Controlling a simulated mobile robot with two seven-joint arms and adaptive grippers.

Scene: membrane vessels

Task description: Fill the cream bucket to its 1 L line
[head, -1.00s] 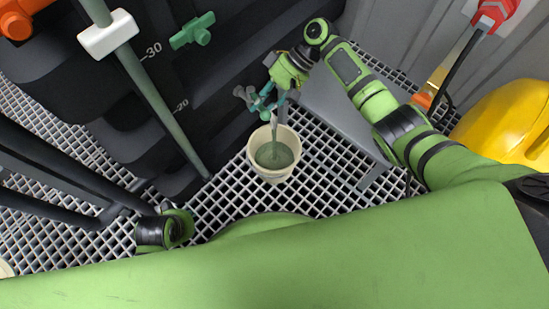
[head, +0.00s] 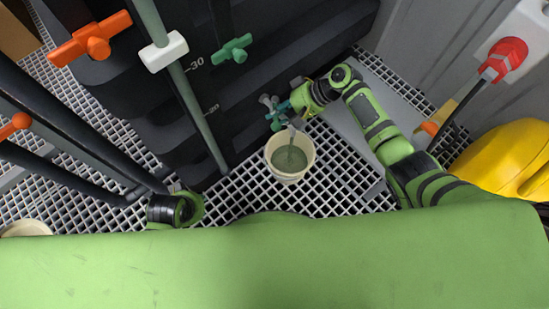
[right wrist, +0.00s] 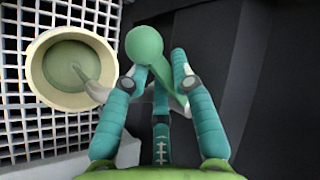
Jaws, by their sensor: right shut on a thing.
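The cream bucket (head: 289,176) stands upright on the white grating, below a small tap beside the black tank. Grey-green liquid (head: 289,159) lies in it, and a thin stream falls into it from the tap. The bucket also shows in the right wrist view (right wrist: 48,91), with the stream entering at its right side. I cannot make out the 1 L line. My right gripper (head: 283,113) is shut on the green tap handle (right wrist: 145,46), its teal fingers around it, above the bucket's far rim. My left gripper is not visible; only part of my left arm shows.
The black tank with scale marks fills the upper middle. It carries another green valve handle (head: 235,48) and a sloping pipe with a white clamp (head: 164,51). An orange valve handle (head: 91,42) is upper left. A yellow container (head: 508,160) stands at right. Grating around the bucket is clear.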

